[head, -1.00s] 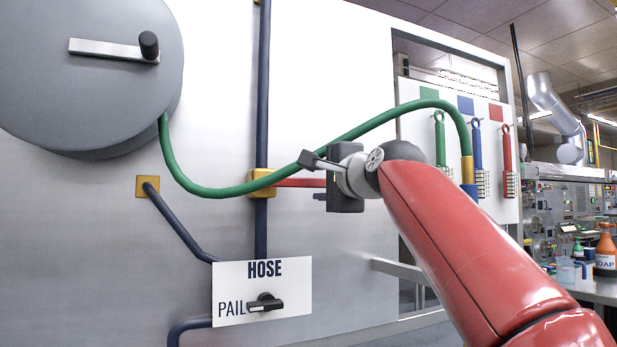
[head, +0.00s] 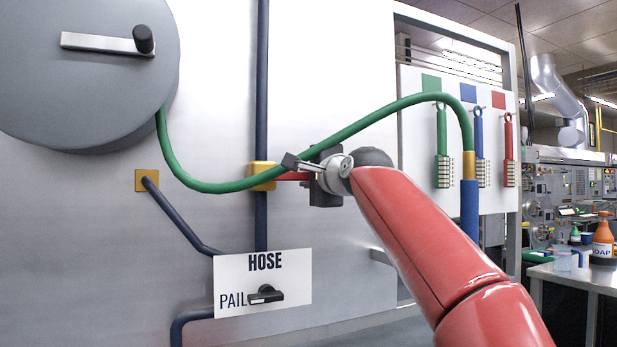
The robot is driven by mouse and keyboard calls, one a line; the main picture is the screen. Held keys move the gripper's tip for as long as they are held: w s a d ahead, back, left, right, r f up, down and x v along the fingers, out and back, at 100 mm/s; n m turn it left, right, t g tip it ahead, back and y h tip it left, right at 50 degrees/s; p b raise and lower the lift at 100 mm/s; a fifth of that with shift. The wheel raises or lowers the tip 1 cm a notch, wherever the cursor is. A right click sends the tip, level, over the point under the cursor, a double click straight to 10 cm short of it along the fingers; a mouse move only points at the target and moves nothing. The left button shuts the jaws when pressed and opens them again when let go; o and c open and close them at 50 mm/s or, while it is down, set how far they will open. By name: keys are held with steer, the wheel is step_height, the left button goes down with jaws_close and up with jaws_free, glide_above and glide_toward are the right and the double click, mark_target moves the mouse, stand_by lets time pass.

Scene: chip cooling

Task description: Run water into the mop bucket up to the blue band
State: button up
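A yellow valve body (head: 262,175) sits on the dark blue vertical pipe (head: 262,110), with a red lever (head: 292,176) pointing right. My gripper (head: 298,166) is at the lever's right end. One grey finger with a dark tip points left just above the lever, near the green hose; the other finger is hidden, so whether it is open or touching the lever cannot be told. A black selector knob (head: 265,294) lies level on the white sign (head: 287,265) marked HOSE and PAIL, beside the word PAIL. The mop bucket and blue band are not in view.
The green hose (head: 225,187) runs from the grey reel (head: 80,70) past my gripper to a yellow-and-blue wand (head: 469,205). Green, blue and red brushes (head: 444,150) hang on a white board. A table with an orange soap bottle (head: 603,240) stands at right.

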jaws_close()
steer(key=shift+s+a+r+n, duration=0.1)
steer(key=shift+a+r+n, duration=0.05)
steer(key=shift+r+n, duration=0.65)
steer(key=shift+s+a+r+n, duration=0.15)
steer(key=shift+r+n, duration=0.35)
steer(key=shift+n, duration=0.55)
steer(key=shift+w+a+r+n, duration=0.1)
steer(key=shift+a+r+n, duration=0.1)
steer(key=shift+r+n, duration=0.6)
steer(key=shift+f, duration=0.2)
steer(key=o, duration=0.7)
jaws_free()
steer(key=shift+o, duration=0.2)
steer(key=shift+s, duration=0.15)
steer(key=b+v, duration=0.4)
steer(key=v, duration=0.3)
steer(key=shift+s, duration=0.3)
